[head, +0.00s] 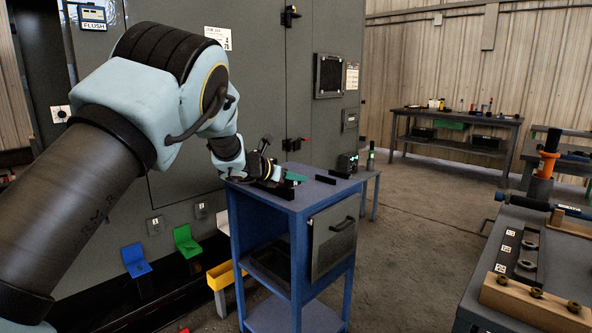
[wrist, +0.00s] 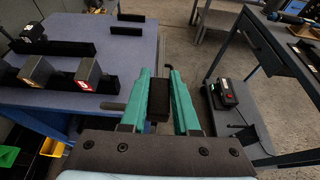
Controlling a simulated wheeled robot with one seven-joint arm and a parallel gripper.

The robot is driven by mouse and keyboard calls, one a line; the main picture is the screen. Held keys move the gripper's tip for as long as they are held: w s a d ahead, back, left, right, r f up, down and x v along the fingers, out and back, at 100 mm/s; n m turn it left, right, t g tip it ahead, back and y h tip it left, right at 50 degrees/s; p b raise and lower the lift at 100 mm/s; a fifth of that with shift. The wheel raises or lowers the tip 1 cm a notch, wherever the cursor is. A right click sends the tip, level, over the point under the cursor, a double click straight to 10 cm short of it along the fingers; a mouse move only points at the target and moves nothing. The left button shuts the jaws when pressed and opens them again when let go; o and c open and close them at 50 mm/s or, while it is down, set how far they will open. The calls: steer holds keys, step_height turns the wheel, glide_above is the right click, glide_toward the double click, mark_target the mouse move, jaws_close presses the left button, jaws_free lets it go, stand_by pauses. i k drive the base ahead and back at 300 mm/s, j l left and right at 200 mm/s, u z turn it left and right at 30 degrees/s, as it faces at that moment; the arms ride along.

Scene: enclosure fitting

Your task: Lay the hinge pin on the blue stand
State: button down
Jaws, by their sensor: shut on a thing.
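My gripper (wrist: 158,85) has two green fingers closed on a dark, block-like piece (wrist: 158,100). I take it to be the hinge pin; its full shape cannot be made out. The blue stand (head: 318,198) is a blue-framed cart with a flat grey-blue top. In the wrist view its top (wrist: 135,55) spreads to the left of and beyond the fingers. In the head view my gripper (head: 285,180) is low at the left part of this top. Whether the held piece touches the top cannot be told.
Dark blocks (wrist: 35,73), some with red labels, and black bars (wrist: 68,50) stand on the top's left. A low table with a black box (wrist: 226,92) stands right. Tall grey cabinet (head: 260,90) behind my arm.

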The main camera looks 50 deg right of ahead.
mark_target(310, 171)
steer(key=i+l, duration=0.15)
steer(key=l, duration=0.25)
steer(key=i+l, duration=0.15)
steer(key=l, duration=0.2)
steer(key=i+l, duration=0.1)
steer(key=l, duration=0.3)
steer(key=i+l, duration=0.15)
steer(key=l, duration=0.2)
steer(key=i+l, duration=0.15)
steer(key=l, duration=0.25)
